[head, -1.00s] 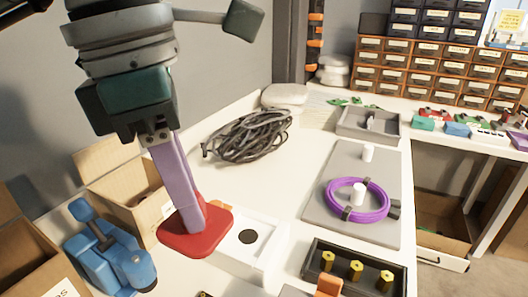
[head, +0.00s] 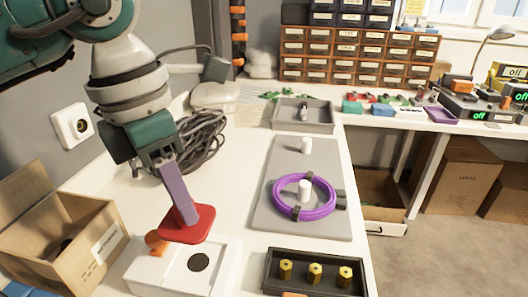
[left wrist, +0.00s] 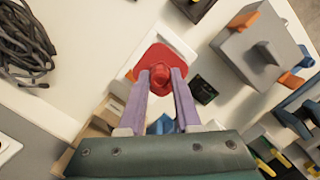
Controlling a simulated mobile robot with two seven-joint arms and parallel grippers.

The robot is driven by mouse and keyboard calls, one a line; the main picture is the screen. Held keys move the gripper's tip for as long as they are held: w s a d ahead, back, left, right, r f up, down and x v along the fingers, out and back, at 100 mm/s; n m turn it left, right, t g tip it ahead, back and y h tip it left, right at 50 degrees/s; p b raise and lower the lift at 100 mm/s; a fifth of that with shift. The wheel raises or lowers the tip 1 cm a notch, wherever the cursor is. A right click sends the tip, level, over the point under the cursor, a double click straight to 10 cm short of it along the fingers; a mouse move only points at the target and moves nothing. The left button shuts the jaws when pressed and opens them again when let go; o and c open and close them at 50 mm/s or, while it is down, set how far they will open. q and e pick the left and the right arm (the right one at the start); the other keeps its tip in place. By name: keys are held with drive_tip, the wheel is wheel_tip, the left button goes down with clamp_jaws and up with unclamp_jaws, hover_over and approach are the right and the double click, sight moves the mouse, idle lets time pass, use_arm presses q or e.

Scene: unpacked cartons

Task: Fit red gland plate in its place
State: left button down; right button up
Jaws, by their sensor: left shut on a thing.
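The red gland plate (head: 186,224) is a flat, rounded square with a red knob (left wrist: 160,73). My left gripper (head: 187,219) has purple fingers shut on this knob and holds the plate nearly flat. In the head view the plate shows over the back part of a white box (head: 225,278); the gap between them is hard to judge. The box has a round black spot on top and an orange part (head: 155,241) at its back left. In the left wrist view the plate (left wrist: 178,53) hides most of the box. My right gripper is not in view.
An open carton (head: 40,235) stands left of the white box. A black tray with yellow posts (head: 272,284) is to the right. Behind it lies a grey board (head: 262,215) with a purple cable coil (head: 334,197). Black cable (head: 208,150) lies behind the gripper.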

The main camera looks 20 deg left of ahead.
use_arm(q)
drive_tip(key=shift+f+b, duration=1.05)
drive_tip(key=shift+f, duration=0.55)
drive_tip(key=shift+f, duration=0.1)
drive_tip(key=shift+f+b, duration=2.3)
drive_tip(key=shift+f, duration=0.25)
drive_tip(key=c, duration=0.5)
unclamp_jaws()
